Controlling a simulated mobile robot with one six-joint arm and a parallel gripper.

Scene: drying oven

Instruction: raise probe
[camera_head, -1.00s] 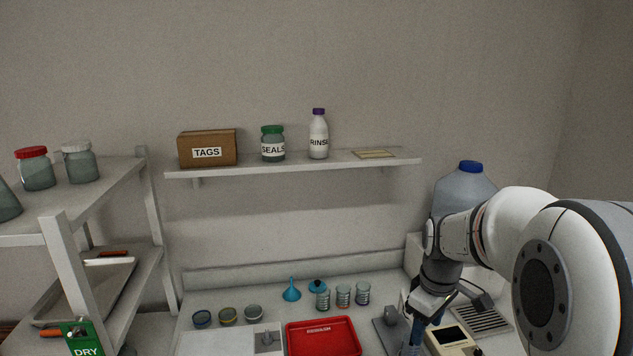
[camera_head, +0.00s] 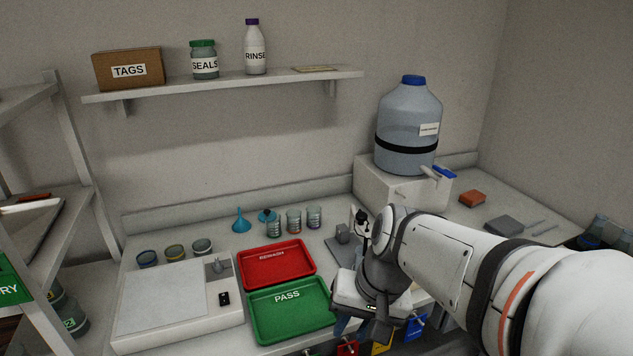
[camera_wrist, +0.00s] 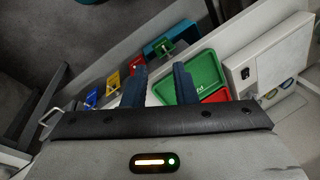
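I cannot make out a probe in either view. A grey stand (camera_head: 343,247) sits on the counter right of the red tray, partly hidden by my arm. My gripper (camera_head: 352,327) points down near the counter's front edge, just right of the green PASS tray (camera_head: 262,336). In the wrist view my gripper (camera_wrist: 160,68) shows two dark blue fingers held apart, with nothing visible between them. The meter with a dark display is hidden behind my arm.
A red tray (camera_head: 248,279) lies behind the green one, with a white scale (camera_head: 160,300) at left. Several small cups (camera_head: 293,220) stand behind. Red (camera_head: 347,347), yellow (camera_head: 381,348) and blue (camera_head: 415,327) items line the front edge. A large jug (camera_head: 408,115) stands back right.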

